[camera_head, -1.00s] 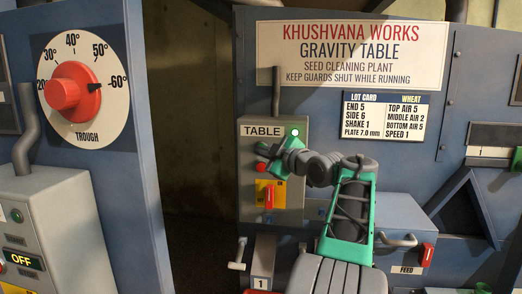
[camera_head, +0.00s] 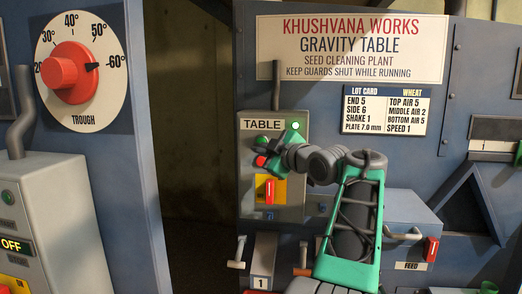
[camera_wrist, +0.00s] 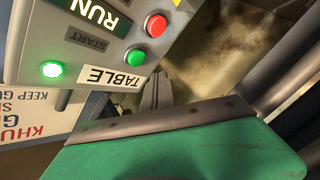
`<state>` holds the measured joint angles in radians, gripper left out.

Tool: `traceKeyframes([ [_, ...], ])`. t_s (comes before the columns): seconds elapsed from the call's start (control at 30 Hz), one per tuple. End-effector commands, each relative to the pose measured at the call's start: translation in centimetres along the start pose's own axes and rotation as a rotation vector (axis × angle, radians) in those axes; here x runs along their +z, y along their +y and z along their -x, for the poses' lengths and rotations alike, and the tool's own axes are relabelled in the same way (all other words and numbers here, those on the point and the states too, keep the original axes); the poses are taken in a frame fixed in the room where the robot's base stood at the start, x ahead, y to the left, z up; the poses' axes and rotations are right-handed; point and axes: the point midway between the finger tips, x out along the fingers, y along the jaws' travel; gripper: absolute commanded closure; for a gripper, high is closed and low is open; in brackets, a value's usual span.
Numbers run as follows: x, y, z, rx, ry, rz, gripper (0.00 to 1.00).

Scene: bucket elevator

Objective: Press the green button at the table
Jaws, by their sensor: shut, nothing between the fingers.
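The TABLE control box (camera_head: 288,200) is on the machine's blue front. Its green START button (camera_wrist: 136,56) shows clearly in the wrist view, next to a red button (camera_wrist: 157,25). In the head view the green button (camera_head: 262,140) is just left of my gripper. A small green lamp (camera_wrist: 51,69) on the box is lit, and the RUN sign beside START is lit too. My gripper (camera_wrist: 157,84) is shut and empty. In the wrist view its fingertips appear close to the box's edge near the green button. I cannot tell whether they touch anything.
A red switch on a yellow plate (camera_head: 268,189) sits below the buttons. The FEED box (camera_head: 400,212) with handles projects at lower right. At left stand a grey box reading OFF (camera_head: 30,190) and the TROUGH dial (camera_head: 82,72). A dark gap separates the blue panels.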

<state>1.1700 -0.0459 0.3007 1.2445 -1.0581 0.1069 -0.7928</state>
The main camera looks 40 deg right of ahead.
Motion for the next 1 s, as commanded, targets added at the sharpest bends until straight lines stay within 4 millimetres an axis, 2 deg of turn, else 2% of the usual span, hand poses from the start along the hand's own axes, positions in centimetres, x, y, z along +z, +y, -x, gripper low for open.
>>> traceKeyframes([
  [0.1, -0.4, -0.9, 0.8, 0.001, 0.002, 0.002, 1.0],
  [0.3, -1.2, -1.3, 1.7, 0.0, 0.0, -0.001, 1.0],
  [1.0, -1.2, -1.2, 1.6, 0.0, 0.001, -0.027, 1.0],
])
